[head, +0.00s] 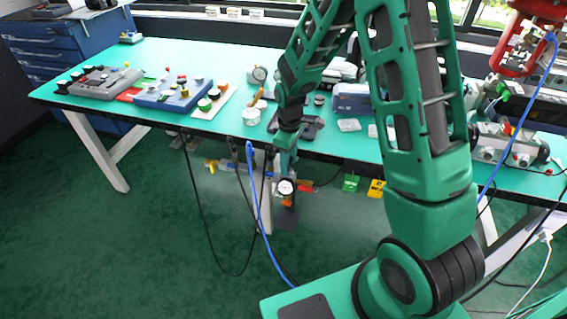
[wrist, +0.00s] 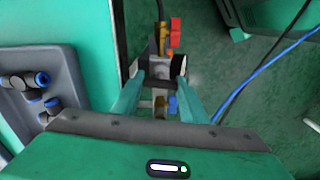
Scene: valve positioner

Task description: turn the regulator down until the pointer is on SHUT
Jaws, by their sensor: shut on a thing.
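My gripper (wrist: 158,68) is shut on a small grey fitting, apparently the regulator (wrist: 155,62), between its black fingertip pads. Brass parts (wrist: 162,40) and a red lever (wrist: 175,28) show just beyond it in the wrist view. In the head view my gripper (head: 286,166) hangs down in front of the table's front edge. A round white dial (head: 286,187) shows just below it, with an orange-red part to its right. The dial's pointer and the SHUT mark are too small to read. The fingers hide part of the regulator.
The green table (head: 235,60) carries a grey panel (head: 100,80) and a blue panel (head: 172,95) at left. A blue hose (head: 262,205) and black cables hang below the front edge. Green and yellow tags (head: 376,188) hang to the right. Floor at left is clear.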

